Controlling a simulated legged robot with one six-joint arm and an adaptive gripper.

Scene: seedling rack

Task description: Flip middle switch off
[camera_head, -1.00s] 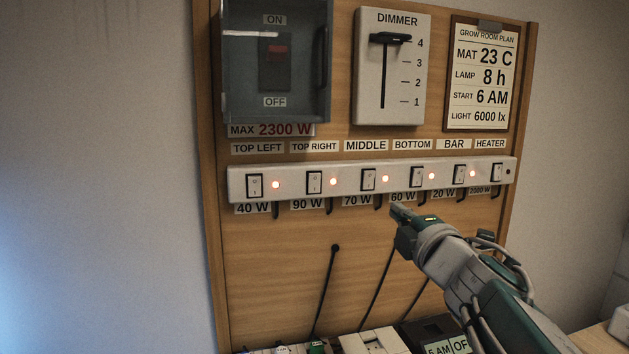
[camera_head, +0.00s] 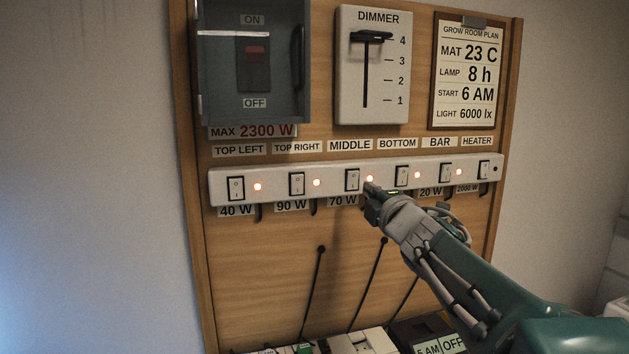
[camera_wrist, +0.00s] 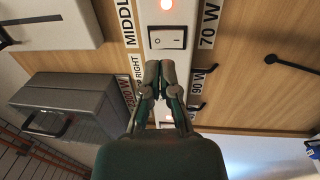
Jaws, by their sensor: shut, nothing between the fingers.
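The middle switch (camera_head: 352,179) is a white rocker in a black frame on the white switch strip (camera_head: 275,187), under the MIDDLE label (camera_head: 350,145) and above the 70 W label. A lit orange-red lamp (camera_head: 369,179) is to its right. My gripper (camera_head: 371,187) is shut and empty; its tip overlaps the strip's lower edge, just right of and below this switch. In the wrist view the shut fingertips (camera_wrist: 160,68) appear just below the middle switch (camera_wrist: 167,38), whose whole face shows. I cannot tell the gap between fingertips and strip.
The neighbouring switches, top right (camera_head: 297,183) and bottom (camera_head: 401,176), have lit lamps. The heater lamp (camera_head: 496,168) is dark. A grey breaker box (camera_head: 220,85) and the dimmer (camera_head: 350,95) are above. Black cables hang below the strip.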

